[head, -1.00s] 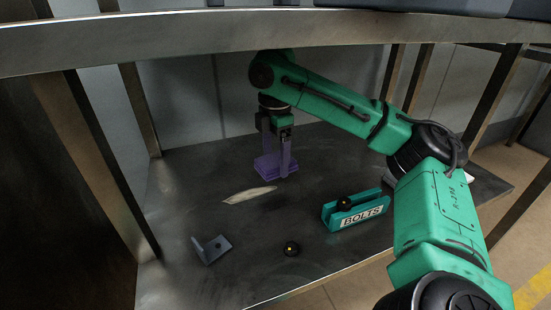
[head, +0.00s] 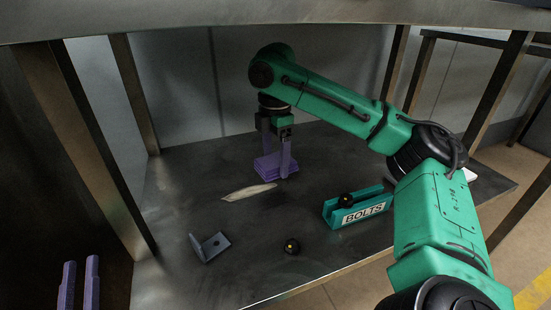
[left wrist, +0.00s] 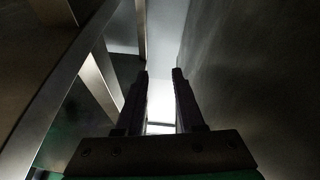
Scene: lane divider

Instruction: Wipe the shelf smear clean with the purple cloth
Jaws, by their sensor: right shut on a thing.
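The purple cloth (head: 268,164) is a folded pad on the shelf (head: 180,190), toward the back. My right gripper (head: 274,160) reaches down from above, shut on the cloth. The cloth seems low against the shelf; I cannot tell if it touches. The smear (head: 249,192) is a pale, cream streak on the shelf, just in front and to the left of the cloth, uncovered. My left gripper (head: 78,285) shows only its purple fingertips at the lower left, outside the shelf. In the left wrist view its two fingers (left wrist: 163,75) are apart with nothing between them.
A teal BOLTS bin (head: 357,208) stands on the right of the shelf. A grey angle bracket (head: 210,246) and a small black knob (head: 292,246) lie near the front. A steel beam (head: 250,22) crosses above, and steel legs flank the shelf.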

